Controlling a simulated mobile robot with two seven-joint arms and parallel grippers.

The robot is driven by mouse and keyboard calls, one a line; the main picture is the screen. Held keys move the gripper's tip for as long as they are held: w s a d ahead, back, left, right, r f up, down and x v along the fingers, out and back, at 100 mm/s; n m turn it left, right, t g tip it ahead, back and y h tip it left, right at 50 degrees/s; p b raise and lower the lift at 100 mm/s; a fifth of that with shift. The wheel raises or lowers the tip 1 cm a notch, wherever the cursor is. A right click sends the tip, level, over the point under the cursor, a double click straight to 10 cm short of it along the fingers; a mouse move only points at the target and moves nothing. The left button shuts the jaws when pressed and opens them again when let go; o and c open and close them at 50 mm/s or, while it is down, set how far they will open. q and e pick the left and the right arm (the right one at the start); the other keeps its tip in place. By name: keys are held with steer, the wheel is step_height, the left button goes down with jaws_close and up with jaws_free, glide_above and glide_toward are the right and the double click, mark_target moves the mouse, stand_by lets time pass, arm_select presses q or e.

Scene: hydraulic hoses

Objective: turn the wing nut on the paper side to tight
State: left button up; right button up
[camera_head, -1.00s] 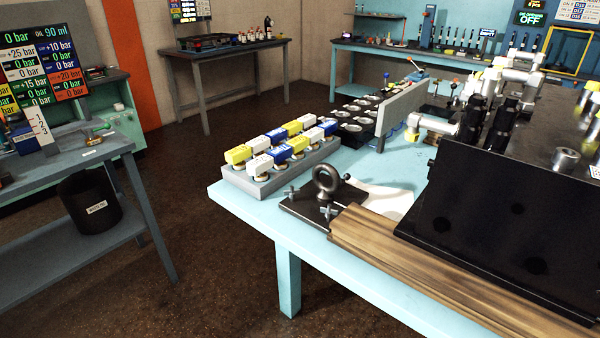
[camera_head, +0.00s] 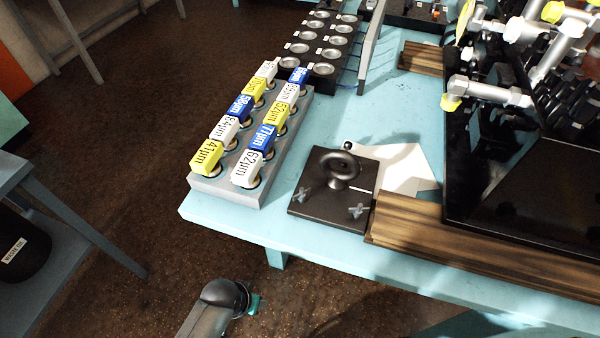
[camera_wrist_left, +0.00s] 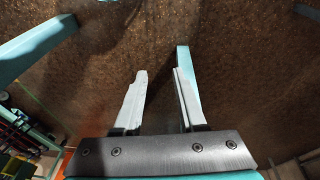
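A black plate (camera_head: 325,206) with a large ring on top lies near the corner of the light blue table. Two small grey wing nuts sit on it: one on the left (camera_head: 303,193) and one on the right (camera_head: 357,211), nearer the white paper (camera_head: 400,172). Their tightness cannot be told. My left gripper (camera_wrist_left: 158,75) is open and empty in the left wrist view, with dark floor and a blue table leg beyond its fingers. In the head view only part of my left arm shows, low and off the table's front edge. My right gripper is not in view.
A grey block (camera_head: 222,190) with labelled yellow, white and blue pieces stands left of the plate. A wooden board (camera_head: 420,228) lies to its right, beside a large black block (camera_head: 540,200) with fittings. A narrow strip of tabletop (camera_head: 250,225) in front is clear.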

mark_target(302, 192)
arm_select(q)
steer(key=w+d+r+m+h+p, duration=0.1)
steer(key=w+d+r+p, duration=0.15)
steer(key=r, duration=0.85)
steer(key=w+d+r+m+h+p, duration=0.1)
steer(key=w+d+r+p, duration=0.15)
steer(key=r, duration=0.85)
steer(key=shift+m, duration=0.9)
steer(key=w+d+r, duration=0.1)
steer(key=d, duration=0.1)
steer(key=w+d+r, duration=0.1)
steer(key=r, duration=0.1)
steer(key=w+d+r, duration=0.1)
steer(key=d, duration=0.1)
steer(key=shift+w+d+r, duration=0.15)
steer(key=shift+w+d, duration=0.15)
steer(key=shift+d, duration=0.05)
steer(key=w+r+m+g+y, duration=0.25)
steer(key=w+r+m, duration=0.4)
steer(key=r, duration=0.65)
steer(key=shift+n+y, duration=0.45)
steer(key=shift+n, duration=0.2)
steer(key=f, duration=0.9)
steer(key=w+f, duration=0.1)
steer(key=f, duration=0.4)
steer(key=shift+d, duration=0.4)
jaws_close()
